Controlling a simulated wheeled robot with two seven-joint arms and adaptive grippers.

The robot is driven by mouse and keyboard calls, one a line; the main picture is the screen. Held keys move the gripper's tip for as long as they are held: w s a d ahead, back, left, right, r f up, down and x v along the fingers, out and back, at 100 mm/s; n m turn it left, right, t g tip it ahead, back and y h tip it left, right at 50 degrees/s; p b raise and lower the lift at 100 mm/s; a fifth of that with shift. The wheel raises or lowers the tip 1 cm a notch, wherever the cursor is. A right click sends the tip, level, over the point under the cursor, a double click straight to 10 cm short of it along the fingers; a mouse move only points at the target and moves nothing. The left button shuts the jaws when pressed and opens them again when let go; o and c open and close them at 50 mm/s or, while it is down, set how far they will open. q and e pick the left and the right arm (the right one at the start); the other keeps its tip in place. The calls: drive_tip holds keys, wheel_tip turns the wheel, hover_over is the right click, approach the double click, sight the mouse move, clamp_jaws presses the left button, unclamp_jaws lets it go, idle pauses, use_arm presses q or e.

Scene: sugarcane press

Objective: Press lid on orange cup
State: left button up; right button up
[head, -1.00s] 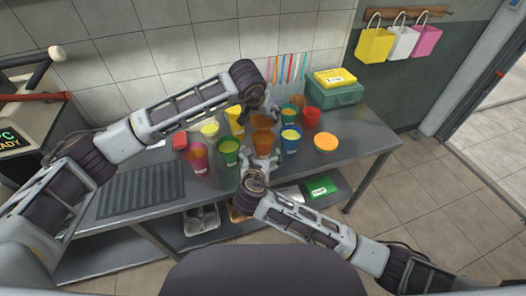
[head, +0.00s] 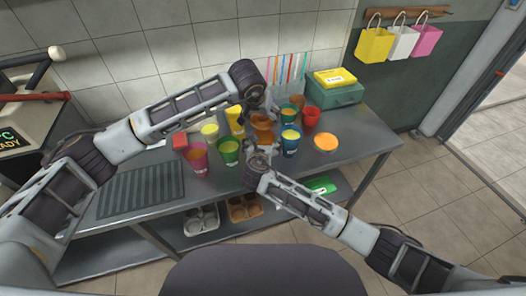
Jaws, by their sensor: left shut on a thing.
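The orange cup (head: 264,137) stands in the middle of the table among other cups, partly covered by both of my grippers. My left gripper (head: 267,112) comes in from behind and above, at the cup's upper far side, and is shut on what appears to be this cup. My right gripper (head: 262,150) is at the cup's near side, in front of its lower part. Its fingers are small and overlap the cup, so I cannot tell whether they are open or touching. I cannot make out a separate lid on the cup.
A pink cup (head: 197,156) and a green cup (head: 229,152) stand to the left, a blue cup (head: 290,139) and a red cup (head: 310,117) to the right. An orange-topped round container (head: 326,143) is farther right. The table's (head: 365,146) right end is clear.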

drive_tip(key=shift+w+f, duration=0.1)
drive_tip(key=shift+w, duration=0.2)
drive_tip(key=c, duration=1.5)
use_arm(q)
drive_tip(key=shift+f, duration=2.5)
use_arm(e)
drive_tip(key=shift+c, duration=0.3)
